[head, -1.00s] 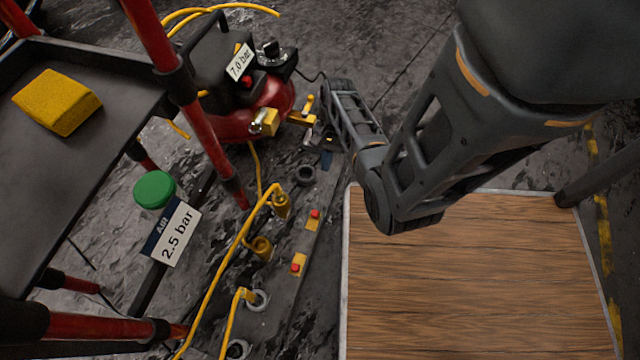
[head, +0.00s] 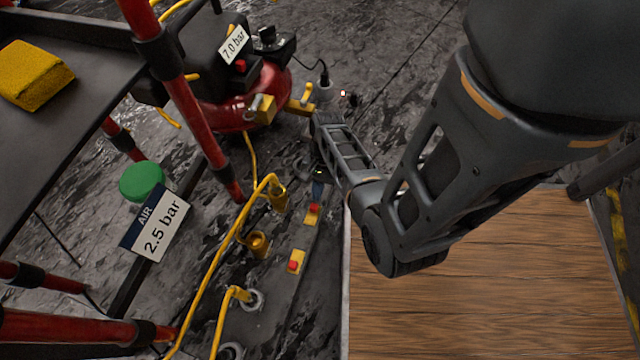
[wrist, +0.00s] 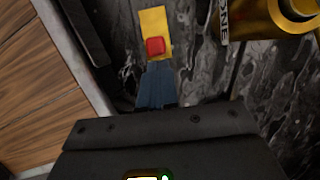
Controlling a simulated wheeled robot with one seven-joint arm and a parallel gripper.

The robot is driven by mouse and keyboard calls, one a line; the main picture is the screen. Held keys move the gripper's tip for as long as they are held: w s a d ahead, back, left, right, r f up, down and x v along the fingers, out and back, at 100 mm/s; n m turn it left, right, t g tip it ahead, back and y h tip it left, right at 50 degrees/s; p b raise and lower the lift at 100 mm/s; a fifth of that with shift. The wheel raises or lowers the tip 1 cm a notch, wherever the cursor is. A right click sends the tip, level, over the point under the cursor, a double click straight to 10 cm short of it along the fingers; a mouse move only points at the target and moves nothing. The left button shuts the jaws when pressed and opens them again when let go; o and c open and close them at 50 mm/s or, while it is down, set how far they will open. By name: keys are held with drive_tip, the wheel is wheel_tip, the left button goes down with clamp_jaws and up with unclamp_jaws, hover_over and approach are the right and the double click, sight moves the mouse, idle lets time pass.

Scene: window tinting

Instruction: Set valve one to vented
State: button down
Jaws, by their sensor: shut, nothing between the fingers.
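A yellow block with a red button (head: 313,213) sits on the dark strip on the floor, the farther of two such blocks. It also shows at the top of the wrist view (wrist: 155,38). Beside it is a brass fitting (head: 279,197); in the wrist view a label reading "ONE" (wrist: 223,20) lies by the brass fitting (wrist: 285,15). My gripper (head: 317,198), with blue fingers, is shut and empty. Its tips (wrist: 157,66) are right at the block's edge, just short of the red button in the picture; I cannot tell whether they touch.
A second yellow block with red button (head: 295,262) and another brass fitting (head: 257,243) are nearer. Yellow hoses (head: 215,270) run alongside. A wooden board (head: 480,290) is at right. A red compressor (head: 245,105) stands behind; a red-legged cart (head: 190,110) is left.

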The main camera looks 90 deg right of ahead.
sight(313, 209)
idle(0.3)
drive_tip(key=a+p, duration=0.2)
drive_tip(key=shift+w+a+r, duration=0.2)
drive_tip(key=shift+w+a, duration=0.1)
drive_tip(key=shift+w, duration=0.1)
drive_tip(key=shift+w+a+f, duration=0.1)
drive_tip(key=shift+a+f, duration=0.1)
drive_tip(key=shift+a, duration=0.35)
drive_tip(key=shift+d, duration=0.1)
